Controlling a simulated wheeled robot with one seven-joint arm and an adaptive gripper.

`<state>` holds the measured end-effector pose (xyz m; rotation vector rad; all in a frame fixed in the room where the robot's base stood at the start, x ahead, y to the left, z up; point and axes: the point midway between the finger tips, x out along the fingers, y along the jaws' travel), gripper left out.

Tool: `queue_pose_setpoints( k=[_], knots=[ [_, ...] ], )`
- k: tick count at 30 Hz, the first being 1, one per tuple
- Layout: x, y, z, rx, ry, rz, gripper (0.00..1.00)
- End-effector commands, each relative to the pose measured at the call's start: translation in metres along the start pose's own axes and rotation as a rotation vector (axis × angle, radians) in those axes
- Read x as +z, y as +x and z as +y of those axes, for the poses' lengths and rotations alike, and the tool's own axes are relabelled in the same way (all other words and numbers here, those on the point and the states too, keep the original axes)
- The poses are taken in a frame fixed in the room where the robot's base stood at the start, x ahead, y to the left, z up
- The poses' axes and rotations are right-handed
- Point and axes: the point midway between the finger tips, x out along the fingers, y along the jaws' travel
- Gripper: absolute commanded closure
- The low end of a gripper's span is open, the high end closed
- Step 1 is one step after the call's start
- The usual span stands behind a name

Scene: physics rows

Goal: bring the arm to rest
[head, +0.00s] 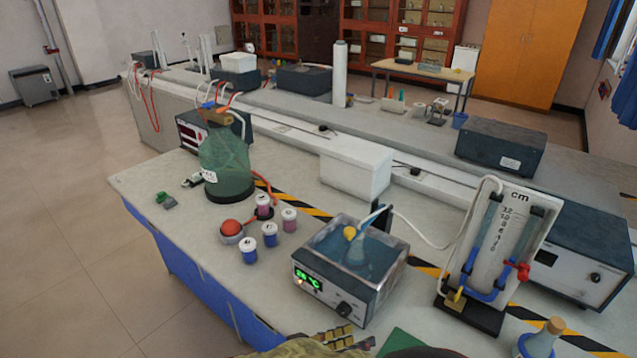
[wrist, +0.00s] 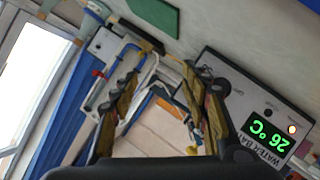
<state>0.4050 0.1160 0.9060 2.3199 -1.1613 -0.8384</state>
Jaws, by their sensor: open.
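My gripper (wrist: 165,72) shows in the wrist view with its two gold-brown and black fingers spread apart. Nothing is held between them. Its fingers stand in front of the tubing and the floor in that picture, beside the water bath (wrist: 262,125), whose green display reads 26 °C.
A manometer board (head: 508,235) stands right of the bath, with a stoppered blue flask (head: 538,340) in front. Small jars (head: 270,235) and a large green bottle (head: 225,165) stand left. A green sheet (head: 402,343) lies at the front.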

Motion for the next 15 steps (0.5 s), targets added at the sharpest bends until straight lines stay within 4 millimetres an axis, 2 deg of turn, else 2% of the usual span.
queue_pose_setpoints(
  k=[1,6,10,15],
  knots=[
    [-0.008,0.011,0.025,0.002,-0.025,-0.109,0.54],
    [-0.006,0.031,0.089,-0.109,-0.146,-0.432,0.54],
    [-0.004,0.031,0.131,-0.279,-0.186,-0.601,0.54],
    [-0.009,0.018,0.174,-0.556,-0.179,-0.679,0.54]
  ],
)
